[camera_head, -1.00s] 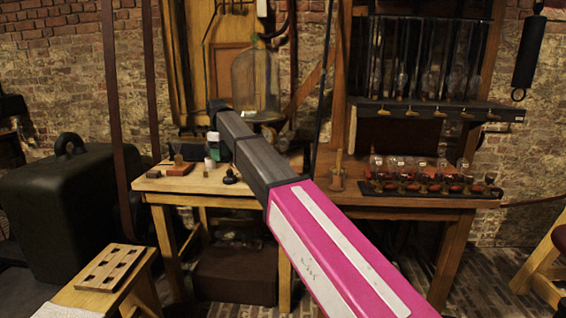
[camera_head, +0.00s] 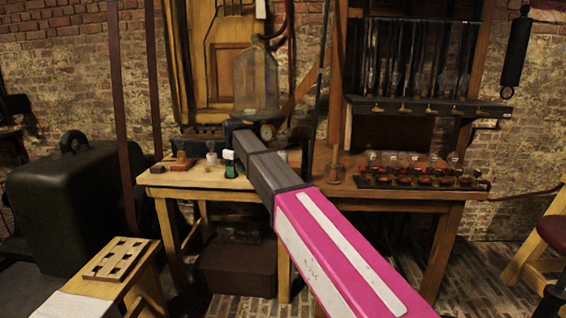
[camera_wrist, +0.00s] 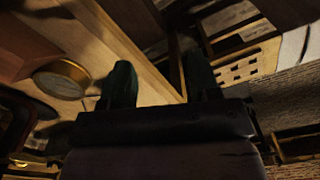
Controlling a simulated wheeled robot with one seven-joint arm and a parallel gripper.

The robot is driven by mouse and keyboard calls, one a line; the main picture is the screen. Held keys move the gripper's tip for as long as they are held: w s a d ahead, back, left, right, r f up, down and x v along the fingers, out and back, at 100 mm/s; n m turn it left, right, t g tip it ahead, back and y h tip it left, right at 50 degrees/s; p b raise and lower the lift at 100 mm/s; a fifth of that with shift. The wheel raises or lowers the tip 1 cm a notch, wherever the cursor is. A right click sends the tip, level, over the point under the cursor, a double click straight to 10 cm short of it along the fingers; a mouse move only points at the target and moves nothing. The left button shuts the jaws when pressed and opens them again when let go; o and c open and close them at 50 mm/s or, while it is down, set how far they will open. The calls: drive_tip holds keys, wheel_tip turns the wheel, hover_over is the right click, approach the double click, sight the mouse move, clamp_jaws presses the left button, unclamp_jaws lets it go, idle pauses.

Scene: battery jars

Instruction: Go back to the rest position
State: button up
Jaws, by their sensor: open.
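My pink and dark grey arm reaches over the wooden workbench (camera_head: 190,180). In the head view my gripper (camera_head: 231,168) hangs at the arm's far end, small and partly hidden by my arm. In the wrist view my gripper (camera_wrist: 160,85) shows two dark green fingers set wide apart with nothing between them. A rack of battery jars (camera_head: 415,180) stands on the bench's right side, apart from my gripper. The jars are glass with reddish bases.
A wooden block with holes (camera_head: 120,258) lies on a low stand at lower left; it also shows in the wrist view (camera_wrist: 238,71). Small items sit on the bench's left end. A stool (camera_head: 540,245) stands at right.

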drive_tip(key=s+d+f+m, duration=0.3)
drive_tip(key=s+d+f, duration=0.1)
drive_tip(key=d+f, duration=0.65)
drive_tip(key=s+d+f+m, duration=0.3)
drive_tip(key=s+d+f, duration=0.2)
drive_tip(key=d+f, duration=0.55)
drive_tip(key=s+d+f+m, duration=0.3)
drive_tip(key=s+d+f, duration=0.2)
drive_tip(key=s+d, duration=0.3)
drive_tip(key=s+d+f+m, duration=0.3)
drive_tip(key=s+d+f, duration=0.3)
drive_tip(key=s+d, duration=0.1)
drive_tip(key=shift+s+d+f+m, duration=0.15)
drive_tip(key=shift+s+d+m, duration=0.25)
drive_tip(key=shift+d, duration=0.5)
